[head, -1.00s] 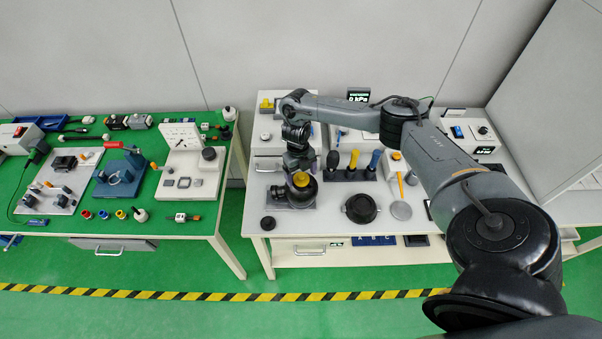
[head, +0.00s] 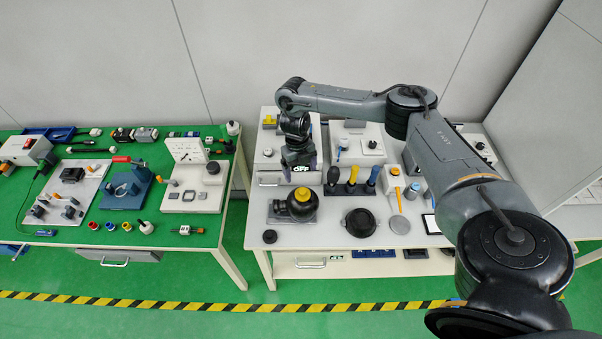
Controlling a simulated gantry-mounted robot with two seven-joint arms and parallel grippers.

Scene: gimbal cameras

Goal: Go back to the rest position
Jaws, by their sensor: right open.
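My right arm comes in from the lower right and reaches over the white table (head: 340,237). My right gripper (head: 303,178) hangs at the end of it, pointing down, above and behind a black ball-shaped device with a yellow top (head: 302,203). It looks apart from the device and holds nothing that I can see; its fingertips are small and partly hard to make out. My left gripper is not in view.
Several upright tools (head: 352,179) stand in a holder just right of my right gripper. A black round dish (head: 360,222) and a black knob (head: 269,236) lie near the front edge. A green table (head: 210,237) with fixtures stands left, across a gap.

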